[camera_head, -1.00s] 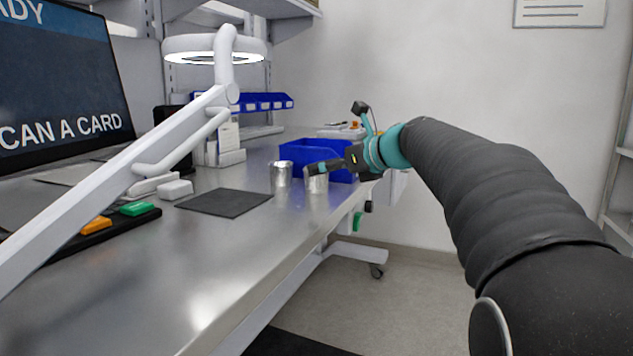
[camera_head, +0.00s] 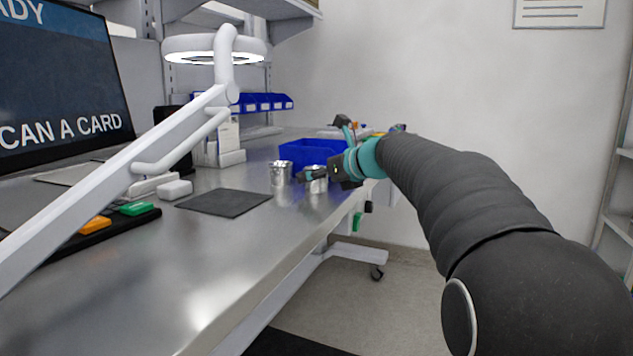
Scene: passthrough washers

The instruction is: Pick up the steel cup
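Two small steel cups stand upright on the steel bench in front of the blue bin. The left cup (camera_head: 281,174) shows almost whole. The right cup (camera_head: 318,187) is partly hidden behind my gripper (camera_head: 306,176), which reaches in from the right. The dark fingers cross the right cup's upper part, and their tips end close to the left cup's right side. The fingers are too small here to tell whether they are open or shut, or whether they touch either cup.
The blue bin (camera_head: 305,152) stands close behind the cups. A dark mat (camera_head: 224,202) lies to their left on the bench (camera_head: 215,265). A ring lamp (camera_head: 214,48) arches over the left side. The bench front is clear.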

